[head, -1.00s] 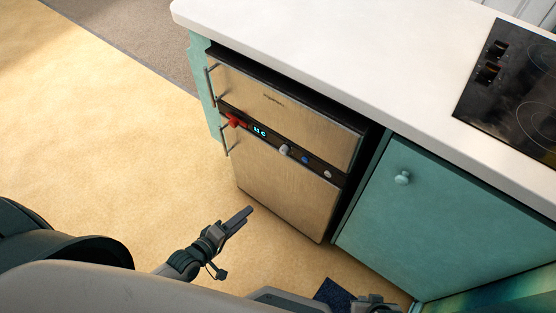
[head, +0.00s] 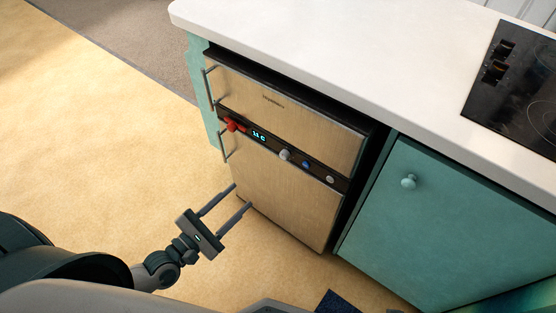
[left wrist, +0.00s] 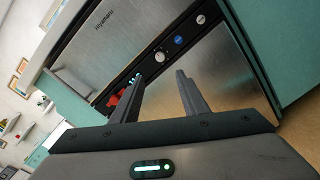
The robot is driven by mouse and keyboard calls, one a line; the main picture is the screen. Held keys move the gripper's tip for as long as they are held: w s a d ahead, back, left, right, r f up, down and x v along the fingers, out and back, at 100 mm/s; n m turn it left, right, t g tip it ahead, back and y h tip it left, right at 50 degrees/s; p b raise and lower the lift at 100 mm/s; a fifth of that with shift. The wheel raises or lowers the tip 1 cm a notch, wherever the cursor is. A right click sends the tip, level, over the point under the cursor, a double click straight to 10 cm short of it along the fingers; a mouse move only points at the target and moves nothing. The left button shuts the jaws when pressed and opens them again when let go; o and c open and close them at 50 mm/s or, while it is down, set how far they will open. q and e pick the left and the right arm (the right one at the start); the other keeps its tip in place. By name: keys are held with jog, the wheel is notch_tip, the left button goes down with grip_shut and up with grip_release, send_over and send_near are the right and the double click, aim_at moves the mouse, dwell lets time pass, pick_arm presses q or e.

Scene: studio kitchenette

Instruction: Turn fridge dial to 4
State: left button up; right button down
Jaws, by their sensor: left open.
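The fridge (head: 275,190) is a steel-fronted unit under the white counter, with a black control strip between its upper and lower doors. On the strip are a red dial (head: 232,124), a small lit display (head: 258,135), a pale knob (head: 285,154), a blue button (head: 306,164) and a pale button (head: 330,179). My left gripper (head: 241,195) is open and empty, in front of the lower door and below the strip. In the left wrist view the red dial (left wrist: 128,97) is partly hidden behind a finger, and the pale knob (left wrist: 160,57) shows above the fingers. The dial's setting is too small to read.
Vertical bar handles (head: 209,88) stick out at the left of the fridge doors. A teal cabinet (head: 440,220) with a round knob stands to the right. The counter (head: 330,45) overhangs above. The floor (head: 90,130) at the left is clear.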

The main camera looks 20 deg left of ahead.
aim_at(283, 156)
pick_arm(q)
jog(key=shift+w, duration=0.1)
jog(key=p+x, duration=0.1)
jog(key=x, duration=1.6)
jog(key=shift+w, duration=0.1)
pick_arm(e)
jog(key=x, duration=0.4)
jog(key=shift+s, duration=0.3)
jog(key=shift+f, duration=0.1)
pick_arm(q)
jog(key=c, duration=0.9)
grip_shut()
pick_arm(e)
jog(key=shift+w, duration=0.1)
